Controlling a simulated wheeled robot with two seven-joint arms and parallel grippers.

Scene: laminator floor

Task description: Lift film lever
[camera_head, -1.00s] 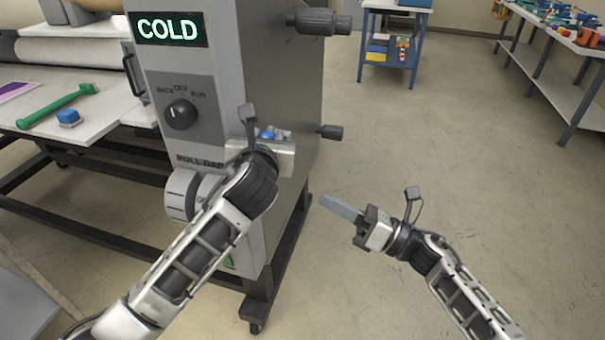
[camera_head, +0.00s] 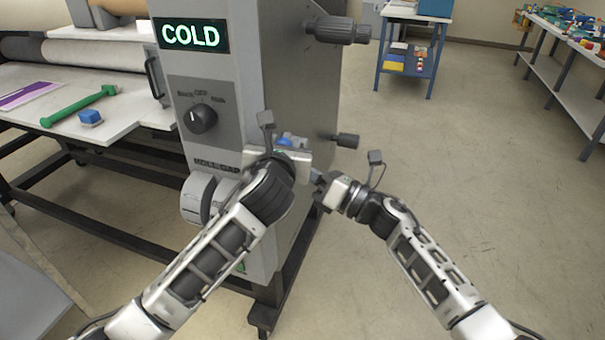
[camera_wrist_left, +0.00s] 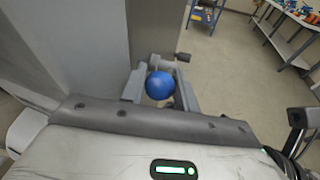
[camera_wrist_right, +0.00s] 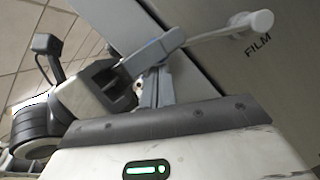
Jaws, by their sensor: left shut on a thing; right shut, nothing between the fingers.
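The film lever (camera_wrist_right: 218,32) is a pale rod that runs from a round white hub beside the FILM label on the machine's side panel. Its blue ball knob (camera_wrist_left: 160,85) sits between the fingers of my left gripper (camera_wrist_left: 160,91). The knob also shows in the head view (camera_head: 286,141) at the machine's near right edge. My left gripper (camera_head: 292,150) is shut on the knob. My right gripper (camera_head: 317,180) is shut and empty, just right of and below the left one. In the right wrist view my right fingers (camera_wrist_right: 155,88) are close to the left gripper; contact is unclear.
The grey machine (camera_head: 235,200) has a COLD display (camera_head: 191,35), a rotary switch (camera_head: 201,119) and dark side knobs (camera_head: 345,140). Open floor (camera_head: 480,200) is at right.

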